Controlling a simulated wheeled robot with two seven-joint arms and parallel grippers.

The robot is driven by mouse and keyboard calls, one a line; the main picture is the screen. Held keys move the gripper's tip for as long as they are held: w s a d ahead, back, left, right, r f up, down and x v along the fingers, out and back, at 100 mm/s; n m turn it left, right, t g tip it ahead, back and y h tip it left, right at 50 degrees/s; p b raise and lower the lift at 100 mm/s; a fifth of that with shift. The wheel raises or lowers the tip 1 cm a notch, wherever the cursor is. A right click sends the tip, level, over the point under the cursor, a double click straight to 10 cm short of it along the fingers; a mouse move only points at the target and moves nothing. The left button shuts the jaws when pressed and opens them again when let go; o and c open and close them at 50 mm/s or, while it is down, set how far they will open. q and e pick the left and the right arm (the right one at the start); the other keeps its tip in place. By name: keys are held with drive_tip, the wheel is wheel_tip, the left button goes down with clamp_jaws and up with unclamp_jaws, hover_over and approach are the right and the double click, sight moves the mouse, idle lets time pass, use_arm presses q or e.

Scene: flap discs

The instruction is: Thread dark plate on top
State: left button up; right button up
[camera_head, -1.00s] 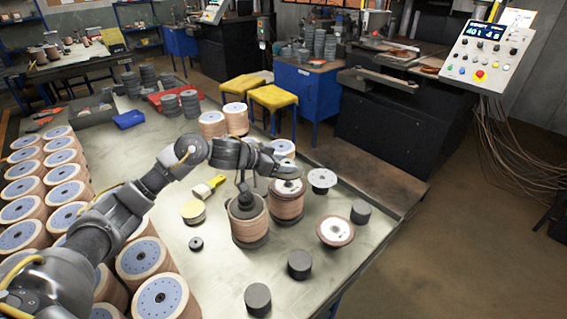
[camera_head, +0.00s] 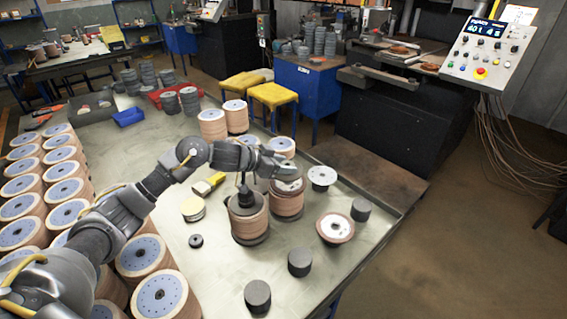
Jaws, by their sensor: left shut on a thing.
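A tan stack of flap discs (camera_head: 250,229) stands on the metal table, with a dark base under it. A dark plate (camera_head: 235,207) lies at the top of this stack, level as far as I can see. My left gripper (camera_head: 246,198) points down over the stack and is shut on the dark plate. The fingertips are small and dark against it, so the exact contact is hard to see. My right gripper is not in view.
A disc with a pale hub (camera_head: 335,228), dark cylinders (camera_head: 257,297) (camera_head: 300,262) and a small dark ring (camera_head: 196,241) lie nearby. Rows of tan stacks (camera_head: 160,294) fill the left. The table's front middle is clear.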

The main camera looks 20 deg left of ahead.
use_arm(q)
drive_tip(key=shift+f, duration=0.1)
drive_tip(key=o, duration=1.4)
drive_tip(key=shift+c, duration=0.2)
drive_tip(key=shift+f, duration=0.1)
drive_tip(key=b+v, duration=0.2)
drive_tip(key=v, duration=0.9)
